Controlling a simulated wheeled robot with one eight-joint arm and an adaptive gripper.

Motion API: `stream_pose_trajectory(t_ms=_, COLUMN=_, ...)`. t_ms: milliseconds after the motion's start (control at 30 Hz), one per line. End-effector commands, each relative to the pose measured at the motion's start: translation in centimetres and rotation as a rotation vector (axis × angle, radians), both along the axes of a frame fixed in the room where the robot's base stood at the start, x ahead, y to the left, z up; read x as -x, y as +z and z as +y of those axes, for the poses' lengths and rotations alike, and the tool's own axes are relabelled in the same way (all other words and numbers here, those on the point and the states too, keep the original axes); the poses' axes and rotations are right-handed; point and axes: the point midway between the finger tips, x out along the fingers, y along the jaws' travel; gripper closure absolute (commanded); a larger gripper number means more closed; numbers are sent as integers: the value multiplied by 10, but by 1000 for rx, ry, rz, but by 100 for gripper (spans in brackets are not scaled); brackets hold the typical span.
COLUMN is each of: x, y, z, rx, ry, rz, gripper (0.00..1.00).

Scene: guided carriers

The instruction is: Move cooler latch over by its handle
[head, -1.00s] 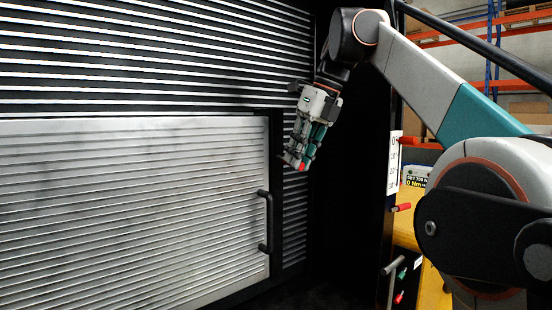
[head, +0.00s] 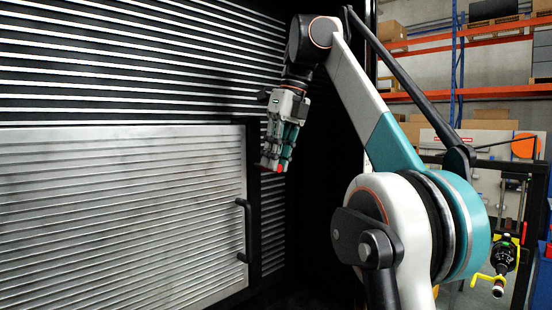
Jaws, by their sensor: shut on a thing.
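In the head view, my gripper (head: 275,160) hangs fingers down, in front of the dark slatted wall and near the upper right corner of the pale slatted panel. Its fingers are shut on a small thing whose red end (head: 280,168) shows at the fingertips. I take this to be the handle of the cooler latch, but the fingers hide most of it. The latch's body cannot be made out against the dark wall.
The pale slatted panel (head: 120,215) has a black bar handle (head: 243,230) at its right edge, below my gripper. A dark recess lies right of the gripper. Farther right are orange shelving (head: 460,92) and a black tool with a yellow bracket (head: 499,262).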

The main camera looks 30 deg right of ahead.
Motion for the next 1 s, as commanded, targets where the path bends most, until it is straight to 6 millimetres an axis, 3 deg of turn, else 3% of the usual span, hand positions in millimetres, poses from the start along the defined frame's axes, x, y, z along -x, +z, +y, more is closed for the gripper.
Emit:
stream_pose_trajectory(t_ms=100, x=0, y=1, z=0, rx=-1, ry=-1, rz=-3, gripper=100)
stream_pose_trajectory(t_ms=133, x=0, y=1, z=0, rx=-1, ry=-1, rz=-3, gripper=81)
stream_pose_trajectory(t_ms=200, x=0, y=1, z=0, rx=-1, ry=-1, rz=-3, gripper=66)
stream_pose_trajectory(t_ms=233, x=0, y=1, z=0, rx=-1, ry=-1, rz=-3, gripper=64)
stream_pose_trajectory(t_ms=1000, x=1, y=-2, z=2, rx=-14, ry=0, rz=-40, gripper=64)
